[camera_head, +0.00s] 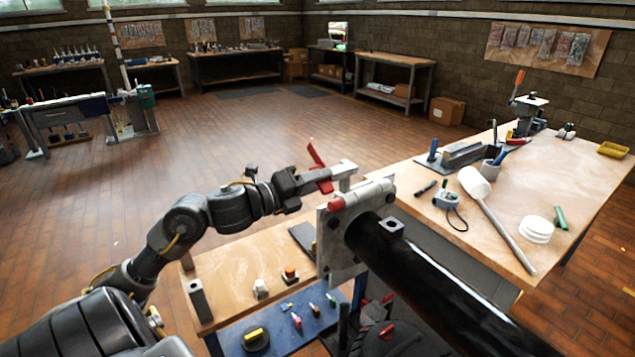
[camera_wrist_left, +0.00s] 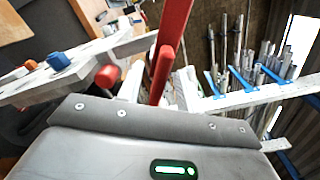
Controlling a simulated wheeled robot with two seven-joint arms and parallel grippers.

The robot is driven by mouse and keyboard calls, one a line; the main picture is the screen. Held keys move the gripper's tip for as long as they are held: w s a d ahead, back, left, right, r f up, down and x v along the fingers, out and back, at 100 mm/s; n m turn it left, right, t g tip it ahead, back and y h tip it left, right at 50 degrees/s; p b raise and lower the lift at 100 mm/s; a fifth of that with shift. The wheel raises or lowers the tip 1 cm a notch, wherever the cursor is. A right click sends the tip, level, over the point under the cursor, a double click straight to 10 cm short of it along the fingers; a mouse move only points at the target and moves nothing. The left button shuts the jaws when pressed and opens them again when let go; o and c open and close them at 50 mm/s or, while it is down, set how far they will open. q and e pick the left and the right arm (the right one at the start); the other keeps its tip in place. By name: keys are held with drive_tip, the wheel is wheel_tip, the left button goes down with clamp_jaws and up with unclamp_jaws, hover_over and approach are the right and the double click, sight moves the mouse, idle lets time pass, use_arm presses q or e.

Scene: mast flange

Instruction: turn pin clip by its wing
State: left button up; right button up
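The pin clip shows as red parts by the grey metal flange plate (camera_head: 340,262): a red wing (camera_head: 316,154) sticks up, and another red part lies below it at my gripper. My left gripper (camera_head: 326,182) reaches the clip from the left, above the plate. In the left wrist view the red wing (camera_wrist_left: 174,32) rises between two pale finger-like parts of my left gripper (camera_wrist_left: 160,88). Whether they press on it I cannot tell. A red rounded end (camera_head: 336,204) sits at the plate's top; a red cap (camera_wrist_left: 107,76) shows in the wrist view. My right gripper is out of view.
A thick black mast (camera_head: 440,290) runs from the flange to the lower right. A workbench (camera_head: 600,185) with a mallet (camera_head: 474,183) stands right. A low wooden bench (camera_head: 240,262) with a blue mat (camera_head: 275,338) lies below my arm. Open floor lies behind.

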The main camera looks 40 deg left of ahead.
use_arm(q)
drive_tip(key=v, duration=0.4)
drive_tip(key=shift+s+a, duration=0.1)
drive_tip(key=shift+s, duration=0.3)
